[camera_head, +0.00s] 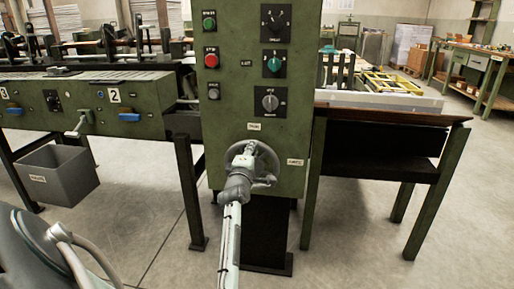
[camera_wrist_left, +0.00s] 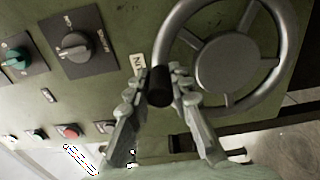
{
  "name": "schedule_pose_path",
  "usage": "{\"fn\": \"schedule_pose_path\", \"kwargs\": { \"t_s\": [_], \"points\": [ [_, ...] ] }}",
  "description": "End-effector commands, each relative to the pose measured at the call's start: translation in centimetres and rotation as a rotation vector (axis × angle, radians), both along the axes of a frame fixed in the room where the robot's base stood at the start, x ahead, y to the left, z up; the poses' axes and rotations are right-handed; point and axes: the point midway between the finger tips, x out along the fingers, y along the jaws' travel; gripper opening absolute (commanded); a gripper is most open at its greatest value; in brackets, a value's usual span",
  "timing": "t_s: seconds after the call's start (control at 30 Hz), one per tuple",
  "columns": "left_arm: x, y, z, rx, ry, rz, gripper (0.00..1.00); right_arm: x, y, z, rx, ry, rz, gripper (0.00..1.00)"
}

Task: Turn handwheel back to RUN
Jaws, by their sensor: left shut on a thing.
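The grey handwheel (camera_head: 271,163) is on the front of the green control cabinet, partly hidden behind my left gripper (camera_head: 243,161). In the left wrist view the handwheel (camera_wrist_left: 227,63) shows its round hub, spokes and rim. Its black handle (camera_wrist_left: 160,86) stands at the rim. The fingers of my left gripper (camera_wrist_left: 158,82) are closed around this handle from both sides. A small white label (camera_wrist_left: 138,65), with letters ending in "UN", is right beside the handle. My right gripper is not in view.
The cabinet front (camera_head: 229,120) carries knobs and buttons above the wheel. A second small label (camera_head: 295,162) is right of the wheel. A grey bin (camera_head: 62,184) hangs at the left. A dark table (camera_head: 385,150) stands at the right. The floor in front is open.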

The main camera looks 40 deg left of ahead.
Motion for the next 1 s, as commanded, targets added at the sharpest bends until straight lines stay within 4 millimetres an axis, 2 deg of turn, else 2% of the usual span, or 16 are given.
{"fn": "schedule_pose_path", "kwargs": {
  "t_s": [0.2,0.37,0.83,0.87,1.0],
  "points": [
    [-0.5,0.8,0.3,-0.075,-0.049,0.005,0.00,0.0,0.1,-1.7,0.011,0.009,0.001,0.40],
    [-0.6,1.0,0.2,-0.103,-0.066,0.005,0.00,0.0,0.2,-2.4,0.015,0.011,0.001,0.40],
    [-0.7,1.1,0.1,-0.111,-0.072,0.006,0.00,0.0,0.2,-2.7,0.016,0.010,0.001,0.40],
    [-0.7,1.1,0.1,-0.111,-0.072,0.006,0.24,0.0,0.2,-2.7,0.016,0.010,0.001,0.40],
    [-0.6,1.0,0.1,-0.112,-0.072,0.004,0.42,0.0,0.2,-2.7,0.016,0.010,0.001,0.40]
  ]
}}
